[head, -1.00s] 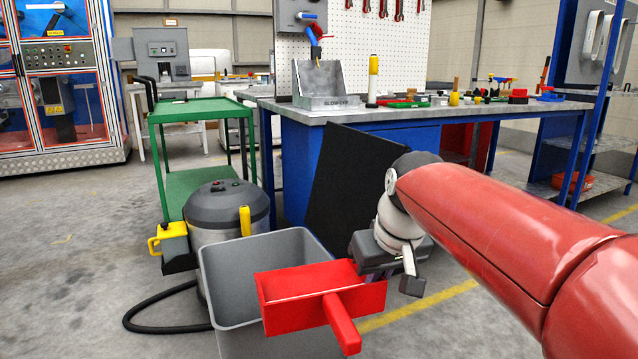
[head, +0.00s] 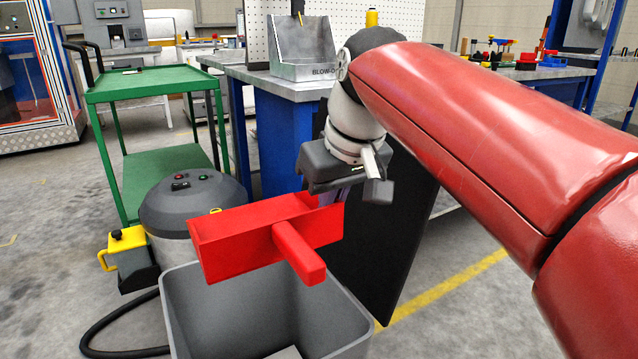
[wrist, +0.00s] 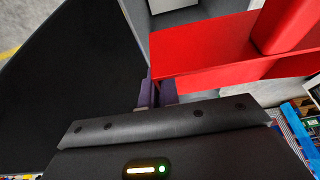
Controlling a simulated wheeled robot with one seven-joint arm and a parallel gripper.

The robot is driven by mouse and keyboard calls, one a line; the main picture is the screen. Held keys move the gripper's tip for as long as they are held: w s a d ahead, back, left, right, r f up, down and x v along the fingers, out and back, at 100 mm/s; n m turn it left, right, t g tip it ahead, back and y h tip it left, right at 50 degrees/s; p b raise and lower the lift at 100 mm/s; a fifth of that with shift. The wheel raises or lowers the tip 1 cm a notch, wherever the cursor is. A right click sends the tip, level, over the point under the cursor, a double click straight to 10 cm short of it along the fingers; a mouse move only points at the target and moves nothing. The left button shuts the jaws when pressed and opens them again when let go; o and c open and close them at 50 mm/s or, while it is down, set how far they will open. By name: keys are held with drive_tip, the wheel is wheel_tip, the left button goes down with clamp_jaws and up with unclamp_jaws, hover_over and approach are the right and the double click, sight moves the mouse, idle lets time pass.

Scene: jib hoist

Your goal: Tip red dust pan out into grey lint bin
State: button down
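The red dust pan (head: 235,243) hangs tilted above the back part of the grey lint bin (head: 190,308), its handle (head: 300,255) pointing down toward the head camera. My gripper (head: 328,194) is at the pan's right end. In the wrist view my gripper's purple fingers (wrist: 156,95) close on the edge of the red pan (wrist: 205,55). The bin (wrist: 205,27) shows behind the pan there. The bin is open at the top, and a pale patch (head: 285,353) shows low inside it. The pan's inside is mostly hidden, so I cannot tell what it holds.
A grey vacuum drum (head: 195,200) with a black hose stands behind the bin, beside a yellow container (head: 127,240). A black panel (head: 385,240) stands close right of my gripper. A green trolley (head: 160,85) and a blue workbench (head: 275,130) are behind.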

drive_tip(key=shift+w+a+r, duration=0.1)
drive_tip(key=shift+w+r, duration=0.05)
drive_tip(key=p, duration=0.1)
drive_tip(key=g+p, duration=0.1)
drive_tip(key=p, duration=0.1)
drive_tip(key=shift+w+a+r+h, duration=0.15)
drive_tip(key=shift+w+r+h, duration=0.05)
drive_tip(key=shift+r+h, duration=0.15)
drive_tip(key=w+g+h+p, duration=0.1)
drive_tip(key=p, duration=0.3)
drive_tip(key=a+r+g+p, duration=0.1)
drive_tip(key=g+p, duration=0.1)
drive_tip(key=p, duration=0.2)
drive_tip(key=shift+w+h, duration=0.35)
drive_tip(key=p, duration=0.2)
drive_tip(key=w+g+p, duration=0.1)
drive_tip(key=p, duration=0.1)
drive_tip(key=shift+a+r+h, duration=0.1)
drive_tip(key=shift+a+h, duration=0.2)
drive_tip(key=shift+h, duration=0.1)
drive_tip(key=shift+w+a+f, duration=0.2)
drive_tip(key=shift+w+f, duration=0.05)
drive_tip(key=shift+w+a+g+h, duration=0.4)
drive_tip(key=shift+w+g+h, duration=0.1)
drive_tip(key=shift+w+g, duration=0.35)
drive_tip(key=shift+w+a+g+h, duration=0.3)
drive_tip(key=shift+w+g, duration=0.1)
drive_tip(key=shift+g, duration=0.25)
drive_tip(key=shift+w+a+r, duration=0.15)
drive_tip(key=shift+w, duration=0.05)
